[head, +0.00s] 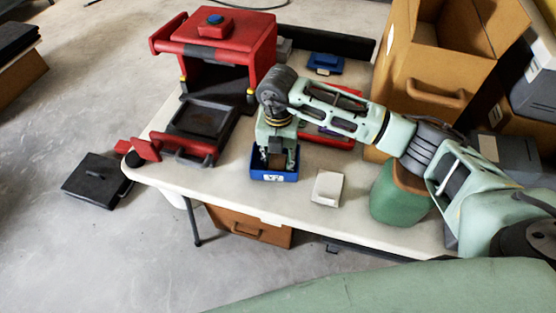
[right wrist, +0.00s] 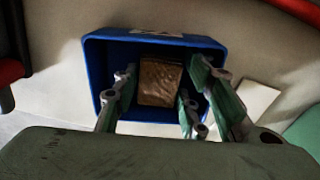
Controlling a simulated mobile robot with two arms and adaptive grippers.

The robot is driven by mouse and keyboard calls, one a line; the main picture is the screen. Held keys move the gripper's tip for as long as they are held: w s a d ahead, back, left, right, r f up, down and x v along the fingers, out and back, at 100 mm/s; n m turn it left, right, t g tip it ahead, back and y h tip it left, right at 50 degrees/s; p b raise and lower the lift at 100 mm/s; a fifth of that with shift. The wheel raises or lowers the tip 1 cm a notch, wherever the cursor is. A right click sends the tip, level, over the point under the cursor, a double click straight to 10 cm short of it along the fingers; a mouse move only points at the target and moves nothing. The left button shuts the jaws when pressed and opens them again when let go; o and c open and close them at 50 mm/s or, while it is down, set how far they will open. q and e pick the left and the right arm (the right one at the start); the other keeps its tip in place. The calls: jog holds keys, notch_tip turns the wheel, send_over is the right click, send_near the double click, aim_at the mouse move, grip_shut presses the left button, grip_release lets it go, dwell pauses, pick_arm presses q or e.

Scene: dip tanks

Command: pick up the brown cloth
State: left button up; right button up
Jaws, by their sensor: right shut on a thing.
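The brown cloth (right wrist: 160,82) is a small, folded-looking block inside the blue bin (right wrist: 97,62), seen in the right wrist view. The blue bin (head: 274,178) stands on the white table in the head view, with a pale label on its front. My right gripper (head: 277,157) points down into the bin from above. Its fingers are on both sides of the cloth, shut on it. The cloth is still within the bin's walls. My left gripper is in neither view.
A red press-like machine (head: 228,45) with a black tray (head: 203,118) stands left on the table (head: 235,185). A small white block (head: 327,187) lies right of the bin. A green container (head: 398,198) and a large cardboard box (head: 432,75) are farther right.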

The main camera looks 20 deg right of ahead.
aim_at(278, 159)
notch_tip(278, 159, up, 4)
jog(key=shift+r+b, duration=0.1)
jog(key=shift+b, duration=0.25)
jog(key=s+d+r+b, duration=0.1)
jog(key=s+d+r, duration=0.6)
jog(key=s+d, duration=0.15)
jog(key=s+a+r+m+p, duration=0.1)
jog(key=s+a+r+m, duration=0.1)
jog(key=m, duration=1.3)
jog(key=s+a+r+m+p, duration=0.1)
jog(key=s+a+r+m, duration=0.1)
jog(key=m, duration=1.4)
jog(key=shift+s+a+p, duration=0.15)
jog(key=shift+s+p, duration=0.2)
jog(key=shift+s, duration=0.35)
